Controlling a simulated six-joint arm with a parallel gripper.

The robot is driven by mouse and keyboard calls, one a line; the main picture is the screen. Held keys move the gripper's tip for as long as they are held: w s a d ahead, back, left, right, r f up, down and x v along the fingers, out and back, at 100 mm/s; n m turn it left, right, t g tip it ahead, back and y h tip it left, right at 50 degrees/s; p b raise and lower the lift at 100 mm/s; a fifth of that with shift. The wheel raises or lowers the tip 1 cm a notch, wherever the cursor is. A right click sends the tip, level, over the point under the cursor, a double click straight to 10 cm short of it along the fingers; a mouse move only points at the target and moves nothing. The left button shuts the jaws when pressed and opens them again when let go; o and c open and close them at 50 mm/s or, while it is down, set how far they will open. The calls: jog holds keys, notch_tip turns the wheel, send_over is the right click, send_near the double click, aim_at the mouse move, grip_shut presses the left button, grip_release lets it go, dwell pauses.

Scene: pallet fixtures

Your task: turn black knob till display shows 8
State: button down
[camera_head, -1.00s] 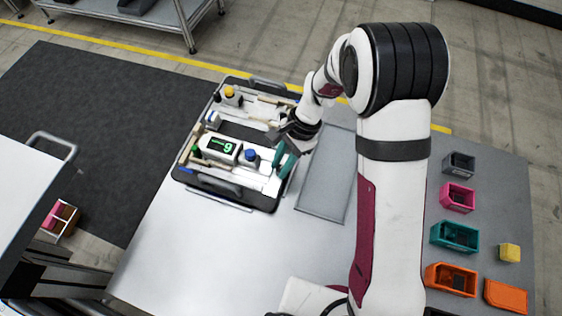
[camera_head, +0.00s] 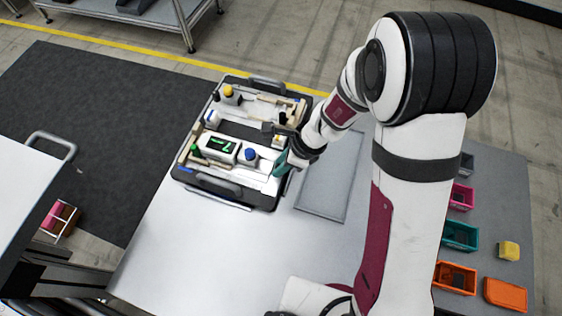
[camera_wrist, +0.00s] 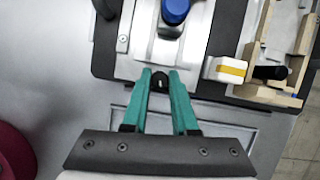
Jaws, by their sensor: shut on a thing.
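My gripper has two teal fingers (camera_wrist: 162,95). In the wrist view they are closed around the small black knob (camera_wrist: 160,80), which sits at the near edge of the white panel. In the head view my gripper (camera_head: 284,162) is at the right end of the panel, and the knob is hidden there. The display (camera_head: 220,148) is a dark window in a white housing with green marks. The digit is tilted and too small to read surely.
A blue knob (camera_head: 250,154) stands beside the display and also shows in the wrist view (camera_wrist: 175,10). A yellow button (camera_head: 229,90) is at the far end of the black case (camera_head: 213,183). A grey tray (camera_head: 327,185) lies on the right; coloured bins stand farther right.

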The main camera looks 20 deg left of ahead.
jog(key=shift+m, duration=0.5)
jog(key=c, duration=0.7)
grip_release()
jog(key=shift+r, duration=0.1)
jog(key=v, duration=1.5)
jog(key=shift+s+d+r, duration=0.2)
jog(key=shift+r, duration=0.05)
